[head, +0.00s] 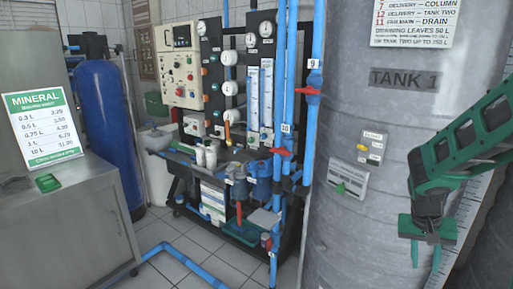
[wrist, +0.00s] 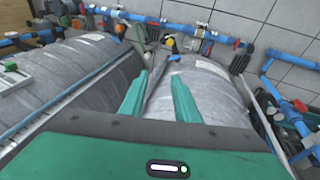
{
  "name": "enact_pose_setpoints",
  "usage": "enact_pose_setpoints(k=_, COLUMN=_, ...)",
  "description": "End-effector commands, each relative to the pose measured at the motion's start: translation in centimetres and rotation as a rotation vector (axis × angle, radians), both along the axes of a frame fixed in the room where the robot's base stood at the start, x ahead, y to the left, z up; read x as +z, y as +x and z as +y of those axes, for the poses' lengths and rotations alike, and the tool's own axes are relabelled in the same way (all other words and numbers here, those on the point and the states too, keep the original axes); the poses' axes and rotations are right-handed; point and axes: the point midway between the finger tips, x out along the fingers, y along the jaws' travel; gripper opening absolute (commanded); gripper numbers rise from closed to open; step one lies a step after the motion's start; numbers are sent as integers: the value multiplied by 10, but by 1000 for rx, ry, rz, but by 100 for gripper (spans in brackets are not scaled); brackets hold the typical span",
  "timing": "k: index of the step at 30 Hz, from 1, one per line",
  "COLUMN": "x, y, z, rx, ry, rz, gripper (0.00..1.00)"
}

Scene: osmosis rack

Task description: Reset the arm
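My gripper (head: 428,228) is at the right of the head view, in front of the large grey tank (head: 372,100) marked TANK 1. My green arm (head: 460,150) reaches in from the right edge and bends downward there. In the wrist view my gripper (wrist: 160,98) shows two green fingers spread apart with nothing between them. Beyond the fingers in that view lie the grey tank surfaces (wrist: 205,95) and blue pipes.
Blue pipes with red valves (head: 307,95) run beside the tank. An osmosis rack (head: 225,110) with gauges and a control box stands in the middle. A blue cylinder (head: 105,125) and a metal counter (head: 75,225) with a price sign (head: 45,125) are at left. Tiled floor shows between.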

Motion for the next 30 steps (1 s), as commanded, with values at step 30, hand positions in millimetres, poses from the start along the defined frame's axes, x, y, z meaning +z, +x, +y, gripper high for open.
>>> enact_pose_setpoints(k=30, x=92, y=-226, z=57, rx=31, ry=311, rz=21, gripper=29)
